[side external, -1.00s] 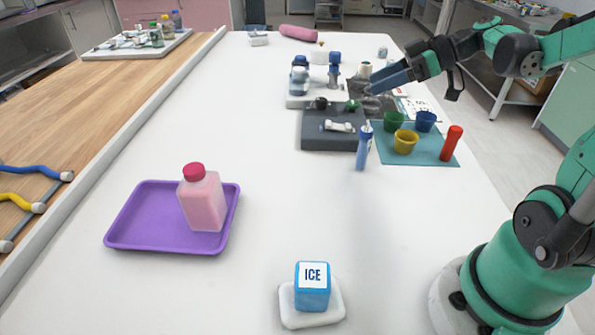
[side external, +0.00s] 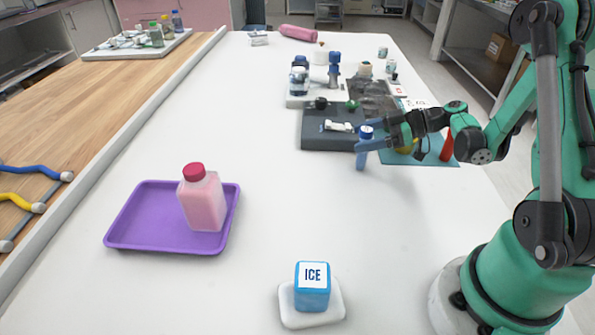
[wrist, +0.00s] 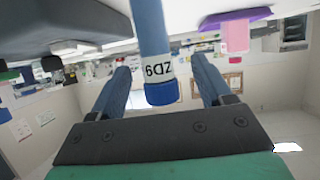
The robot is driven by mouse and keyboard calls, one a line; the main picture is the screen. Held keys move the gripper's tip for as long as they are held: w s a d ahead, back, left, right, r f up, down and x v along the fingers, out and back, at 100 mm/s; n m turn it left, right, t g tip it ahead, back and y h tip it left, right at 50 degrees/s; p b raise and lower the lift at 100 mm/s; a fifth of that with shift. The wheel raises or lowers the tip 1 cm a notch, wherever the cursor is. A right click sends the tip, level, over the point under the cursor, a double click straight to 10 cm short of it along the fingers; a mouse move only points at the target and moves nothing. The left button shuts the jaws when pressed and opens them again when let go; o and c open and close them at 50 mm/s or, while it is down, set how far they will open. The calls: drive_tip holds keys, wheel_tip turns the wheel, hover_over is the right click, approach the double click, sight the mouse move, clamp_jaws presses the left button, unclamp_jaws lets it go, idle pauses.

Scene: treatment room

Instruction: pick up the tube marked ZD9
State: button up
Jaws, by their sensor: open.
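The tube marked ZD9 (side external: 361,161) stands upright on the white table, just in front of the dark grey block. It is blue with a darker blue cap and a white label. In the wrist view, which is upside down, the tube (wrist: 153,30) shows its ZD9 label and cap between my two blue fingers. My gripper (side external: 372,143) is at the height of the tube's upper part, reaching in from the right. In the wrist view my gripper (wrist: 160,70) is open, with a gap on each side of the tube.
A dark grey block (side external: 315,142) sits right behind the tube. A teal mat (side external: 430,160) with cups, mostly hidden by my arm, and a red tube (side external: 447,147) lie to the right. A purple tray (side external: 140,225) with a pink bottle (side external: 203,200) and an ICE block (side external: 312,288) are nearer.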

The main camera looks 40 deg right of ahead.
drive_tip(key=shift+x, duration=1.05)
clamp_jaws()
drive_tip(key=shift+r, duration=0.1)
